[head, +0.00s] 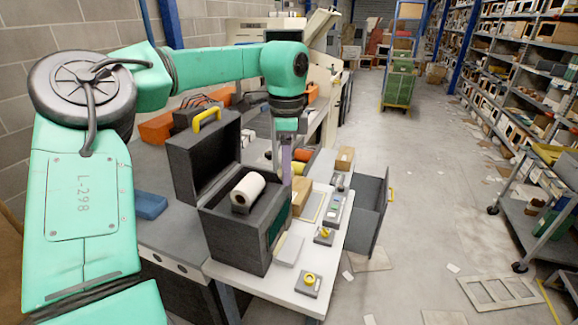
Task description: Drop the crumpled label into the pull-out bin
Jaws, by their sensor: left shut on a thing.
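My left gripper (287,170) points down over the far part of the white-topped bench, behind the open dark case. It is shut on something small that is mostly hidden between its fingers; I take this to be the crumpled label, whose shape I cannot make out. The pull-out bin (369,212) is a dark grey drawer with a yellow handle, pulled out from the right side of the bench. Its top is open. My left gripper is to the left of the bin and above the bench, apart from the bin. My right gripper is not in view.
The open dark case (236,238) holds a white roll (248,190) and stands on the bench (290,291). Small yellow-knobbed boxes (309,284), cartons and a device line the bench's right side. A blue block (150,206) lies left.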

